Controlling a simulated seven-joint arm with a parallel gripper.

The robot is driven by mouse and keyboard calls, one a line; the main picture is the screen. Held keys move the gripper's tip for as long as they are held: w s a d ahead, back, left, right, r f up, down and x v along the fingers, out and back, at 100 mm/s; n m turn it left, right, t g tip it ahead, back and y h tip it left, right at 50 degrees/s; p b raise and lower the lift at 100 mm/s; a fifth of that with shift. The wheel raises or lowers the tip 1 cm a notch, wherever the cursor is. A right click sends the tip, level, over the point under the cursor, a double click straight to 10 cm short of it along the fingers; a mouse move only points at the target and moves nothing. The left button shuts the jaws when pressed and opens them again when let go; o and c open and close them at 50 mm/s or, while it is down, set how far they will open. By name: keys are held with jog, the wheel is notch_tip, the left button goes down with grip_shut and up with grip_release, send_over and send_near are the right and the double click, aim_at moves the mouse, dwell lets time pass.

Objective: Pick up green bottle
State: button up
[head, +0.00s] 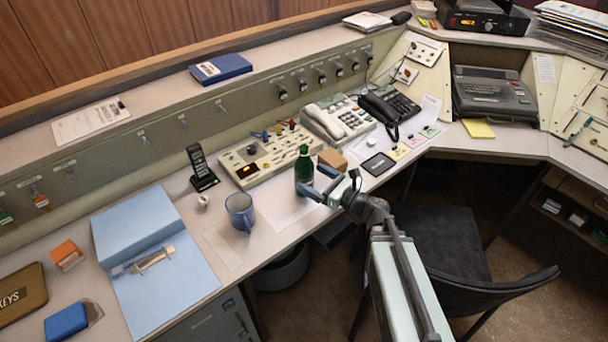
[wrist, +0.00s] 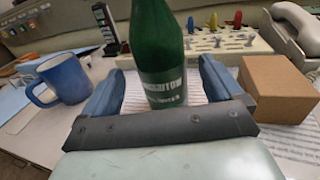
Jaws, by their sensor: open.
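The green bottle (head: 304,168) stands upright on the desk in the head view, in front of the switch console. In the wrist view the bottle (wrist: 158,50) rises between the two blue fingers, with pale lettering low on its side. My gripper (head: 318,185) is open, its fingers on either side of the bottle's lower part. In the wrist view my gripper (wrist: 165,85) shows a gap between the right finger and the bottle. The left finger is also apart from it. The bottle's top is cut off in the wrist view.
A blue mug (head: 240,211) stands left of the bottle. A brown box (head: 333,160) is close on its right, behind my gripper. The switch console (head: 270,155) is behind, with a white phone (head: 337,120) to the right. Paper lies under the bottle.

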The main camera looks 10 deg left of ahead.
aim_at(300, 171)
jog(key=shift+x, duration=3)
jog(key=shift+c, duration=0.3)
jog(key=c, duration=1.1)
